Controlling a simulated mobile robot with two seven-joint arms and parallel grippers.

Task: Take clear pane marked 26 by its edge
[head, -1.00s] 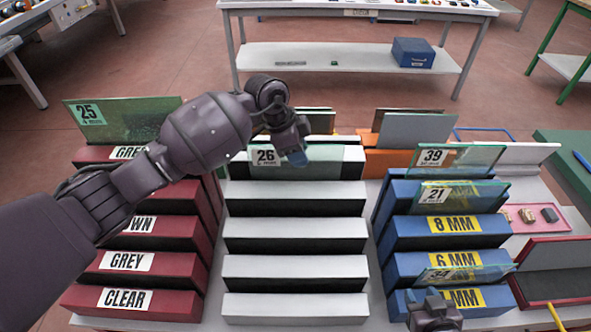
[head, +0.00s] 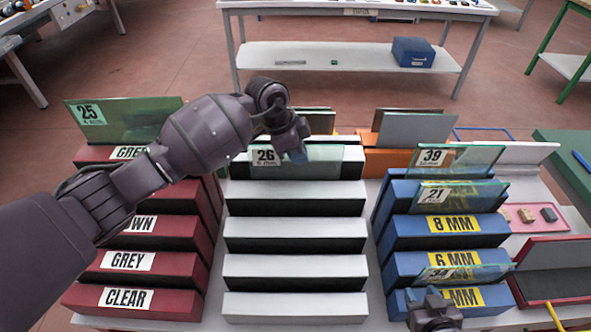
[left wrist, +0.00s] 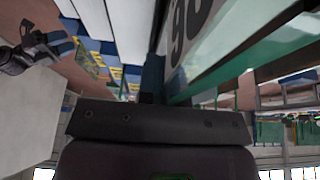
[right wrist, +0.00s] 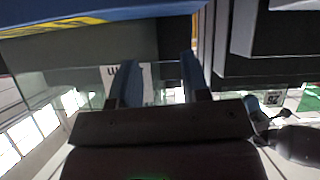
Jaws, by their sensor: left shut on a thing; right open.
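The clear pane marked 26 (head: 325,160) stands in the top slot of the white stepped rack in the head view, its label at its left end. My left gripper (head: 297,153) is at the pane's upper edge, shut on it. In the left wrist view the pane (left wrist: 240,45) runs up from the jaws (left wrist: 155,85), with part of its label close by. My right gripper (head: 432,300) is low at the right, in front of the blue rack. In the right wrist view its jaws (right wrist: 158,80) are apart, with a labelled pane showing behind them.
The maroon rack (head: 135,262) on the left holds a green pane marked 25 (head: 140,118). The blue rack (head: 400,225) holds panes marked 39 (head: 470,158), 21 (head: 475,194) and 34 (head: 470,272). An orange rack (head: 380,163) stands behind. The lower white steps (head: 295,232) are empty.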

